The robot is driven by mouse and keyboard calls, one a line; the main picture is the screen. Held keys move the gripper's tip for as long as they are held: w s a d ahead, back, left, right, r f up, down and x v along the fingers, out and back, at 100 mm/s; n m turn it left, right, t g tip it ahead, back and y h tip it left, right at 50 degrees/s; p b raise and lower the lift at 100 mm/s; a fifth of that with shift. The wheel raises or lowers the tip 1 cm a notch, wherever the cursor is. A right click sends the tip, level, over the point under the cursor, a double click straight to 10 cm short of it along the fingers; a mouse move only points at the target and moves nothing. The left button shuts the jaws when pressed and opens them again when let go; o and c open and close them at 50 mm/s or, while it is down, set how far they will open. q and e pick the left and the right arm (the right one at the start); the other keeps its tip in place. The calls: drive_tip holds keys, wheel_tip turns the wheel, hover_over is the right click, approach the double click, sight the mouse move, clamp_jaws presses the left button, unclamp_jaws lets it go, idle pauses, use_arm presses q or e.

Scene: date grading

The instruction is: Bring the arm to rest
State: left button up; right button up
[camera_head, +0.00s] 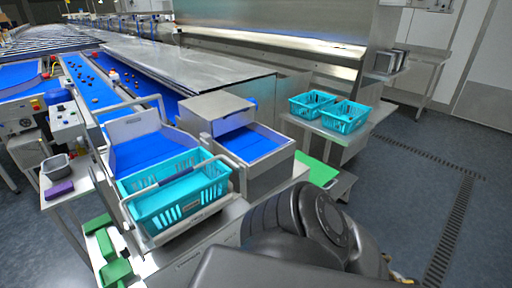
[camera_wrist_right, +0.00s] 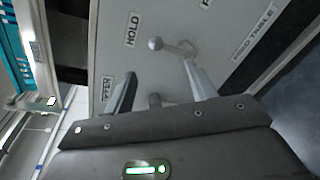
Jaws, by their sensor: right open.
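My right gripper (camera_wrist_right: 161,86) shows in the right wrist view with its two fingers apart and nothing between them. Beyond the fingertips is a pale panel (camera_wrist_right: 125,60) with a short lever (camera_wrist_right: 156,43) that ends in a round knob. The lever seems clear of the fingers, though the exact gap is hard to tell. Labels on the panel include one reading HOLD (camera_wrist_right: 133,30); others are cut off or hard to read. In the head view my dark arm fills the bottom middle, and the right gripper is hidden. My left gripper is in neither view.
A teal crate (camera_head: 165,208) stands on a metal stand at the end of a blue chute (camera_head: 150,152). Two more teal crates (camera_head: 312,101) sit on a side shelf. A grey bin (camera_head: 56,167) is at left. Open floor (camera_head: 405,160) lies to the right.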

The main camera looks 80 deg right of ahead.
idle(0.6)
drive_tip(key=s+a+f+m+g+y, duration=0.25)
drive_tip(key=s+a+f+m, duration=0.2)
drive_tip(key=f, duration=0.35)
drive_tip(key=s+a+f+m+g+y, duration=0.1)
drive_tip(key=s+a+f+m+g, duration=0.3)
drive_tip(key=f, duration=0.5)
drive_tip(key=s+a+f+m+g+y, duration=0.2)
drive_tip(key=s+f+m+g, duration=0.1)
drive_tip(key=s+f+m, duration=0.4)
drive_tip(key=s+a+f+g+y, duration=0.2)
drive_tip(key=a+f+g, duration=0.1)
drive_tip(key=a+f, duration=0.4)
drive_tip(key=w+a+f, duration=0.1)
drive_tip(key=w+a, duration=0.2)
drive_tip(key=w, duration=0.4)
drive_tip(key=shift+w+y, duration=0.4)
drive_tip(key=shift+y, duration=0.05)
drive_tip(key=shift+f+t, duration=0.1)
drive_tip(key=shift+t, duration=0.15)
